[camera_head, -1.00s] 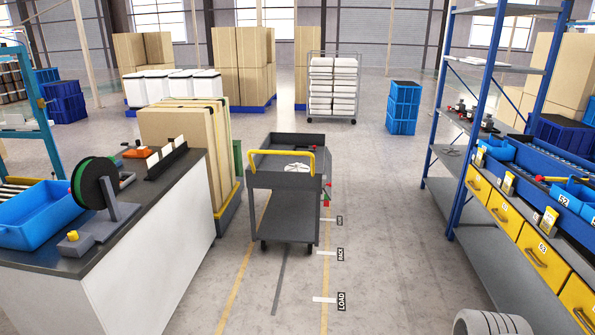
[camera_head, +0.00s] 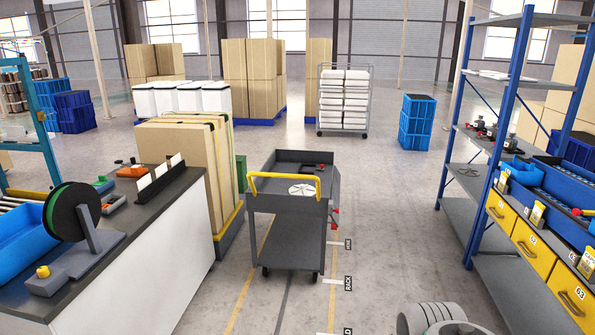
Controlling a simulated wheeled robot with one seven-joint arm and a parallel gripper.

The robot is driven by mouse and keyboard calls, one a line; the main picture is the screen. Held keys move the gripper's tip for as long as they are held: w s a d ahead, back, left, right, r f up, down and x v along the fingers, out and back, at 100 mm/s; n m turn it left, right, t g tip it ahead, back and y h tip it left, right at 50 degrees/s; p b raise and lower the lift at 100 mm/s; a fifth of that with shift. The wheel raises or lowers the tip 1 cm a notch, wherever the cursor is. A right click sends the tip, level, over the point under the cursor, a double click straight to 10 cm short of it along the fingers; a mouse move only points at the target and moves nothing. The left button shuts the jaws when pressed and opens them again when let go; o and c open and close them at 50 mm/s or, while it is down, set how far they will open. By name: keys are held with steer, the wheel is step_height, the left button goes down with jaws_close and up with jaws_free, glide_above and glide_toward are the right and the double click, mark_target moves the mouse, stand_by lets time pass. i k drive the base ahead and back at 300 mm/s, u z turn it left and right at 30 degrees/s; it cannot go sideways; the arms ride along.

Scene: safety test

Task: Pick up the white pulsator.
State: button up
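A flat white round part with dark lines, which looks like the white pulsator (camera_head: 302,190), lies on the top tray of a grey cart (camera_head: 290,228) with a yellow handle. The cart stands ahead of me, near the middle of the view. Its tray has raised sides, and the handle crosses in front of the tray. A white, ribbed part of my own arm shows at the bottom edge, right of centre. My gripper is not in view, so its opening and contents are hidden.
A workbench (camera_head: 128,235) with a black-and-green spool (camera_head: 72,212) stands at left, with tall cardboard boxes (camera_head: 180,165) behind it. A blue shelf rack with yellow drawers (camera_head: 535,245) stands at right. The floor (camera_head: 395,230) between cart and rack is clear.

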mark_target(302, 188)
steer(key=u, duration=0.7)
steer(key=i, duration=4.35)
steer(key=z, duration=0.35)
